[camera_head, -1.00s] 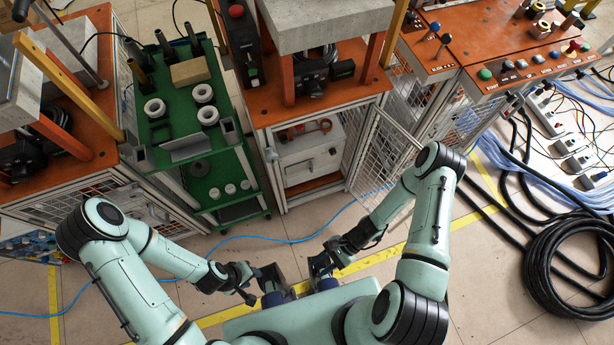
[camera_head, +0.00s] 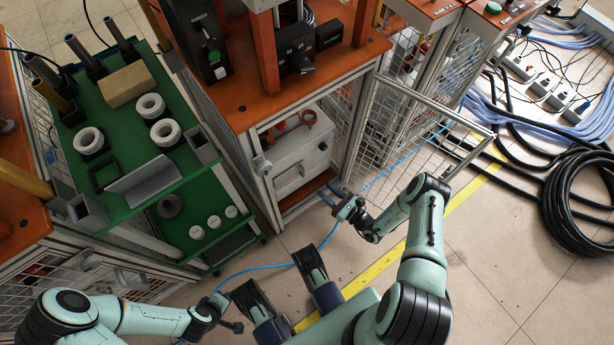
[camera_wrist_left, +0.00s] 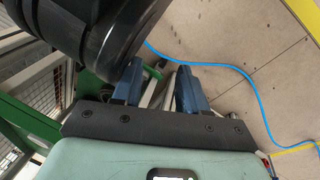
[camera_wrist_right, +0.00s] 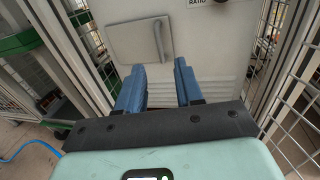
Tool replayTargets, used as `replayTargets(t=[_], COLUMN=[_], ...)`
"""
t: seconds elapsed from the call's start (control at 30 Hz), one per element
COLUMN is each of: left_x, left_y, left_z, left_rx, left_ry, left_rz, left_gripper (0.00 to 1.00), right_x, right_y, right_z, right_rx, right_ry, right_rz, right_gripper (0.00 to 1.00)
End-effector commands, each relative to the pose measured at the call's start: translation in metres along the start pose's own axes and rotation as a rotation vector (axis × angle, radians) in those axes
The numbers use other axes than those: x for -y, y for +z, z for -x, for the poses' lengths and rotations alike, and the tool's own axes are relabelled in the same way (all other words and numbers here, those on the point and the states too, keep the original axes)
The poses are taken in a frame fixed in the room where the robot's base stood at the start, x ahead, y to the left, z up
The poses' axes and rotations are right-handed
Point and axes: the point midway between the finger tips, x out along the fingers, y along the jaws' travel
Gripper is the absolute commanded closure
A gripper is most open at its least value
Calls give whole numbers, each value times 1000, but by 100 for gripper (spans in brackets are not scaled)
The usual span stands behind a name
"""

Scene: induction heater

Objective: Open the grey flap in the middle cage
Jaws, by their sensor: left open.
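The grey flap (camera_head: 288,180) is on the front of a light grey box (camera_head: 308,143) inside the middle cage. It looks shut. In the right wrist view the flap (camera_wrist_right: 130,42) is a flat panel with an upright bar handle (camera_wrist_right: 158,40) near its right edge. My right gripper (camera_head: 331,199) is at the cage opening, in front of and below the flap, apart from it. In the right wrist view its blue fingers (camera_wrist_right: 160,78) are spread and empty. My left gripper (camera_wrist_left: 157,82) is open and empty, low at the left, away from the cage.
The mesh door (camera_head: 430,115) of the middle cage stands swung open to the right, close to my right arm. A green cart (camera_head: 125,180) with white rings is left of the cage. A blue cable (camera_head: 262,267) crosses the floor. Black hoses (camera_head: 575,200) lie at right.

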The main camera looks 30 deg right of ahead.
Motion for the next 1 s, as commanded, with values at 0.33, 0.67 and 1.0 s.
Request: replayTargets(t=[0.33, 0.67, 1.0], left_x=[23, 31, 31], left_y=[27, 38, 38], left_z=[-20, -25, -24], left_rx=[91, 129, 129], left_ry=[-42, -58, -58], left_rz=[26, 37, 36], left_gripper=[57, 57, 57], right_x=[-1, -1, -1], right_y=[-1, 0, 0], right_z=[-71, -92, -92], right_rx=[0, -1, -1], right_ry=[4, 3, 3], right_rz=[1, -2, -1], right_gripper=[64, 64, 100])
